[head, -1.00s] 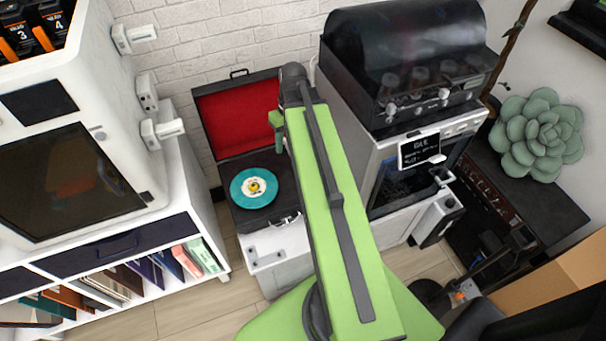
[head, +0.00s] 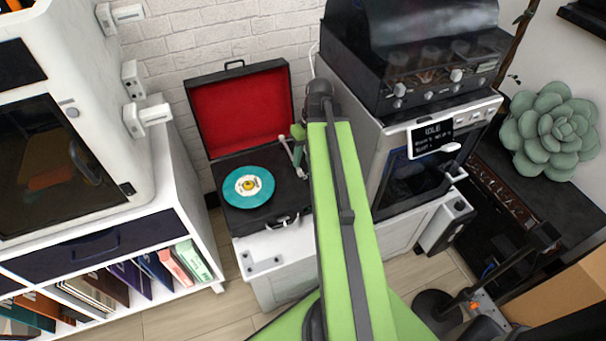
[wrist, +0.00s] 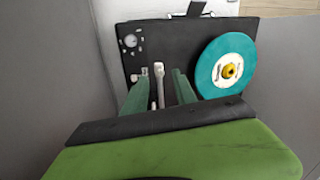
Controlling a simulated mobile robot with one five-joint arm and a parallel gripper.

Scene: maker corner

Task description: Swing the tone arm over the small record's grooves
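The small teal record (head: 248,186) lies on the black record player (head: 262,214), whose red-lined lid stands open. The record also shows at the right in the wrist view (wrist: 222,75). The pale tone arm (head: 288,152) is off the record, to its right in the head view; in the wrist view the tone arm (wrist: 158,84) lies left of the record. My gripper (wrist: 159,84) is open, its two green fingers apart with the tone arm showing between them. Whether either finger touches it I cannot tell. In the head view my gripper (head: 299,133) is partly hidden by my arm.
The player stands on a white cabinet (head: 262,243). A grey machine with a small display (head: 432,137) stands close on its right. A white shelf unit with books (head: 190,215) is on the left. The brick wall (head: 205,45) is behind the lid.

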